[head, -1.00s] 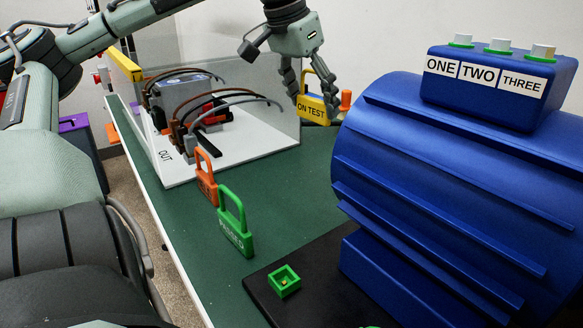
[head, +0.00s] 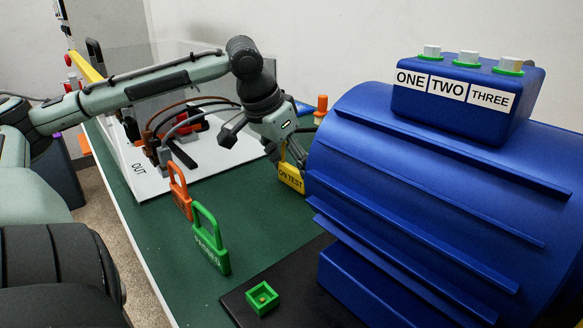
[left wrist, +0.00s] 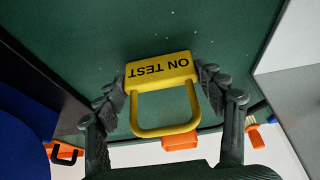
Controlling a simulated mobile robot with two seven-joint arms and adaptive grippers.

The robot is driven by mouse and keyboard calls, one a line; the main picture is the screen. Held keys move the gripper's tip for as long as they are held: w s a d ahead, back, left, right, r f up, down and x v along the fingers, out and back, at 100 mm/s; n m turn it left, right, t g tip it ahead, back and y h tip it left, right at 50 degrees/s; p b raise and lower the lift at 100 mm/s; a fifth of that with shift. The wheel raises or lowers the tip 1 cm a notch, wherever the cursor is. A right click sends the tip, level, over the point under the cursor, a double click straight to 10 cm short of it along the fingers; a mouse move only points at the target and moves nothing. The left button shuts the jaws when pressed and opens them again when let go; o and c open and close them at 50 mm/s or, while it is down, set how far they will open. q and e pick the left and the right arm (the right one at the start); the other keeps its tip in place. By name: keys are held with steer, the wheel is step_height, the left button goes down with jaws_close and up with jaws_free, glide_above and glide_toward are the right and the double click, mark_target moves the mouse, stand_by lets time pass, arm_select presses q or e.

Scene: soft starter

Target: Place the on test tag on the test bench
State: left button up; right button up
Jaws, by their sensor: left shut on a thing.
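The yellow on test tag (head: 291,178) has black ON TEST lettering and a loop handle. My left gripper (head: 284,158) is shut on it, close to the left side of the blue motor. In the left wrist view the tag (left wrist: 160,68) sits between the two fingers of the gripper (left wrist: 162,85), with the green surface behind it. The test bench has a green top (head: 170,245). I cannot tell whether the tag touches the bench top. My right gripper is not in view.
A big blue motor (head: 430,190) with a ONE, TWO, THREE terminal box (head: 465,95) fills the right. A green padlock-shaped tag (head: 211,243) and an orange one (head: 180,192) stand on the bench. A small green square cup (head: 262,298) sits on the black plate. Green bench front-left is clear.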

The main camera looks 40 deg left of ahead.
arm_select(q)
steer(key=shift+f, duration=0.15)
steer(key=o, duration=1)
steer(key=shift+r, duration=0.35)
steer(key=v, duration=1.1)
steer(key=shift+s+r, duration=0.15)
steer(key=shift+r, duration=0.15)
